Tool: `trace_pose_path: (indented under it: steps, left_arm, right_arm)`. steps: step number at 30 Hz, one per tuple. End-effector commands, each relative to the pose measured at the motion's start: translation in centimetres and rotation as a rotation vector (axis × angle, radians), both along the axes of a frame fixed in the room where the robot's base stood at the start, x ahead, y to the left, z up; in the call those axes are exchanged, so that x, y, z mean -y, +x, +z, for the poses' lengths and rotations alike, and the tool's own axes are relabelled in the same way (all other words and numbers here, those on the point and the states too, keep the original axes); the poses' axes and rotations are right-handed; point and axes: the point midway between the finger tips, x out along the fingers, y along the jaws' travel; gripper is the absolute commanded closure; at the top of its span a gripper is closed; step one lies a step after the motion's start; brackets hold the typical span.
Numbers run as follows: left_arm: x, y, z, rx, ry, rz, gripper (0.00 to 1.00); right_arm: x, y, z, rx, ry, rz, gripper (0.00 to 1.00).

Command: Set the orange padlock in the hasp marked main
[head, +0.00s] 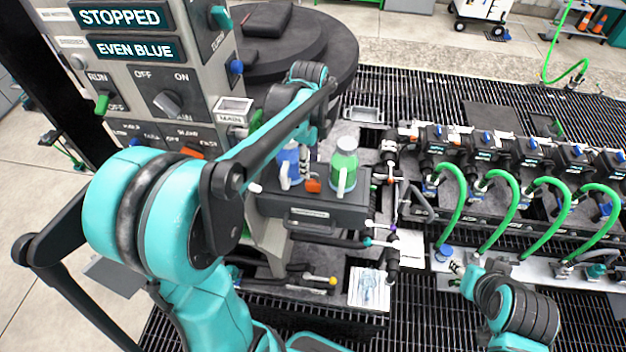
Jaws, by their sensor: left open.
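The orange padlock (313,185) sits on a dark box-like shelf (325,212), between a blue bottle and a green bottle. A small plate marked MAIN (232,118) is on the side of the grey control panel; hasp details there are too small to tell. My left gripper (307,150) reaches down just above the padlock, beside the blue bottle. It is open, though its fingertips are small and partly hidden by the arm. I cannot tell whether it touches the padlock.
The control panel (190,75) reads STOPPED and EVEN BLUE. The blue bottle (289,165) and green bottle (344,168) stand close around the padlock. A manifold with green hoses (510,215) fills the right. A dark round platform (320,50) lies behind.

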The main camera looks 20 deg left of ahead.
Motion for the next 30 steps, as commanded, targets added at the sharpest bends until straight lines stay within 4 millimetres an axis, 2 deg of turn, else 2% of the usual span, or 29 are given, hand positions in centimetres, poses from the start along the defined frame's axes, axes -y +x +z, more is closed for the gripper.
trace_pose_path:
  steps: [9, 12, 20, 25, 26, 30]
  left_arm:
    - [0.0, -0.5, -4.6, 0.001, 0.0, 0.001, 0.55]
    - [0.0, -0.5, -5.6, 0.001, 0.0, 0.001, 0.55]
    - [0.0, -0.5, -5.8, 0.001, 0.0, 0.001, 0.55]
    - [0.0, -0.5, -5.8, 0.001, 0.0, 0.001, 0.97]
    - [0.0, -0.5, -5.8, 0.001, 0.0, 0.001, 1.0]
    - [0.0, -0.5, -5.8, 0.001, 0.0, 0.001, 1.0]
  right_arm:
    - [0.0, 0.0, -0.1, 0.0, 0.0, 0.0, 0.62]
    - [0.0, 0.0, -0.2, 0.0, 0.0, 0.0, 0.62]
    - [0.0, 0.0, -0.2, 0.0, 0.0, 0.0, 0.62]
    - [0.0, 0.0, -0.2, 0.0, 0.0, 0.0, 0.62]
    - [0.0, 0.0, -0.2, 0.0, 0.0, 0.0, 0.62]
    - [0.0, 0.0, -0.2, 0.0, 0.0, 0.0, 0.62]
